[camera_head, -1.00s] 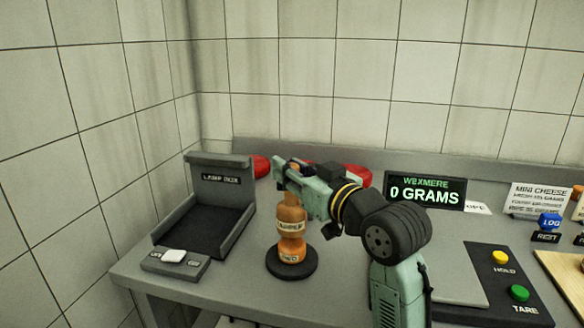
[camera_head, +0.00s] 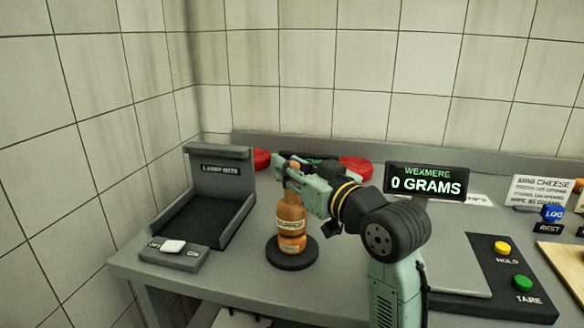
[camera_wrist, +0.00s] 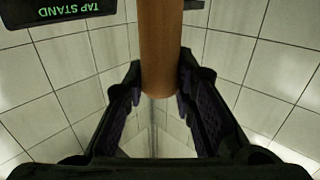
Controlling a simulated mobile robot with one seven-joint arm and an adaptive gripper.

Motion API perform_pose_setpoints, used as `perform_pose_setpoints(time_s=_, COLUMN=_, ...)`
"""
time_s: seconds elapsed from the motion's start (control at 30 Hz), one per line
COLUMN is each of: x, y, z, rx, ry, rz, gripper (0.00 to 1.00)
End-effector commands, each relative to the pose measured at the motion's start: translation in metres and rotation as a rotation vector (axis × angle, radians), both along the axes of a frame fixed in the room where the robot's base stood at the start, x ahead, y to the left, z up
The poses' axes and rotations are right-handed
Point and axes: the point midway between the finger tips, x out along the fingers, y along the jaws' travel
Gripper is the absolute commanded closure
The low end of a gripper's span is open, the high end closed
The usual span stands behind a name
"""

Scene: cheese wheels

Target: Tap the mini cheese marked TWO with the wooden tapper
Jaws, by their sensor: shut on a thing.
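My gripper (camera_head: 288,178) is shut on the wooden tapper (camera_head: 290,212), an upright brown piece with a pale label. In the wrist view the tapper's round shaft (camera_wrist: 160,50) runs between my two fingers. The cheese's label is too blurred to read now. I cannot tell whether the tapper touches the cheese or is just above it.
A dark label dock (camera_head: 223,170) stands at the left. Red round things (camera_head: 356,168) lie behind my gripper. A scale display (camera_head: 426,182) reads 0 GRAMS, with yellow and green buttons (camera_head: 523,283) at the right. A TAP STAND sign (camera_wrist: 62,15) shows in the wrist view.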

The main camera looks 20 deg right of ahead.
Motion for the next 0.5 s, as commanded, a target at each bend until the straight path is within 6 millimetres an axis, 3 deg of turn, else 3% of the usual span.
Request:
perform_pose_setpoints(time_s=0.1, x=0.0, y=0.0, z=0.018, rx=-0.001, ry=-0.002, rz=0.001, gripper=1.0)
perform_pose_setpoints(time_s=0.5, x=0.0, y=0.0, z=0.058, rx=-0.001, ry=-0.003, rz=0.0, gripper=1.0)
